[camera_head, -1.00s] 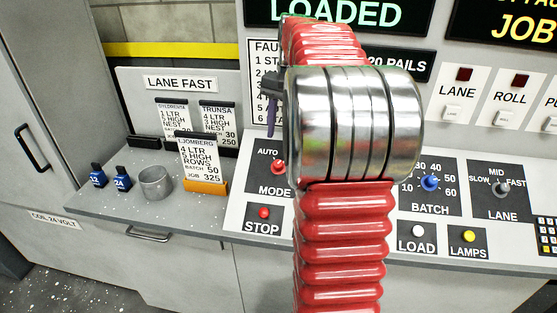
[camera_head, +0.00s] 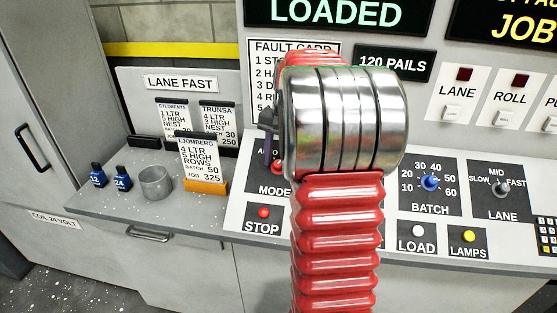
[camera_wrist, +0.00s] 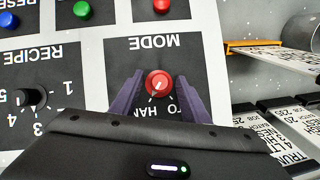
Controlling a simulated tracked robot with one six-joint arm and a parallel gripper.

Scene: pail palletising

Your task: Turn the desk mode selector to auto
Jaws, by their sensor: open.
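The mode selector is a red round knob (camera_wrist: 158,83) on a black panel marked MODE, seen upside down in the wrist view. A white mark on it points toward the lower edge and slightly left. My gripper (camera_wrist: 159,77) is open, with one purple finger on each side of the knob; I cannot tell whether they touch it. The position labels are partly hidden by the gripper. In the head view, my arm hides most of the mode panel (camera_head: 273,189); only a bit of the red knob and part of AUTO show. A purple finger shows there above the knob.
A red stop button (camera_head: 264,213) sits below the mode panel. The recipe knob (camera_wrist: 30,98) is beside it in the wrist view. Job cards (camera_head: 201,160) in holders, a metal cup (camera_head: 155,183) and two blue stamps (camera_head: 123,179) stand left on the desk.

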